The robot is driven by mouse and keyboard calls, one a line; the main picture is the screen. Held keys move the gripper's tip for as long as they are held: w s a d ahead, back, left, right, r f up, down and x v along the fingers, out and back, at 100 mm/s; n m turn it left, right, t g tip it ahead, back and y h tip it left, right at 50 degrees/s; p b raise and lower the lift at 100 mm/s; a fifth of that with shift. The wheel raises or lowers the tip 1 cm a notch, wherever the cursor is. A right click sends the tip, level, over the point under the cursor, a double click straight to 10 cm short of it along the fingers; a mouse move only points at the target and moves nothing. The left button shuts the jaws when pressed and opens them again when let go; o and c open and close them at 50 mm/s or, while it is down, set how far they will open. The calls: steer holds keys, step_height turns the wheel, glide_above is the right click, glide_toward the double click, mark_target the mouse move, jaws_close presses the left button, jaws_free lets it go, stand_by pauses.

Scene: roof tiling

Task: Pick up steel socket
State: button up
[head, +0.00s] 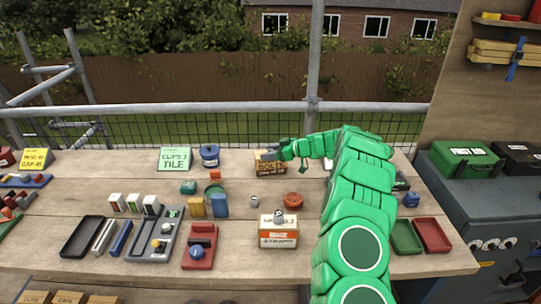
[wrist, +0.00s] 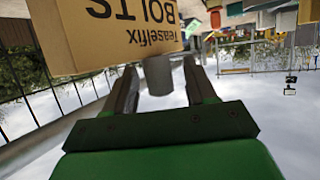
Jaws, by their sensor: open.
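A plain grey cylinder, which looks like the steel socket (wrist: 159,84), shows in the wrist view against the top of the cardboard bolts box (wrist: 105,32), which appears upside down there. My gripper (wrist: 162,68) is open, with one finger on each side of the cylinder; I cannot tell whether either finger touches it.
Another box (head: 278,238) with a small grey metal piece (head: 279,216) on top stands nearer the front. A small grey piece (head: 254,200), a red round item (head: 293,199) and a blue pot (head: 210,155) are nearby. A mesh rail (head: 240,128) runs behind the bench.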

jaws_close()
steer(key=shift+r, duration=0.15)
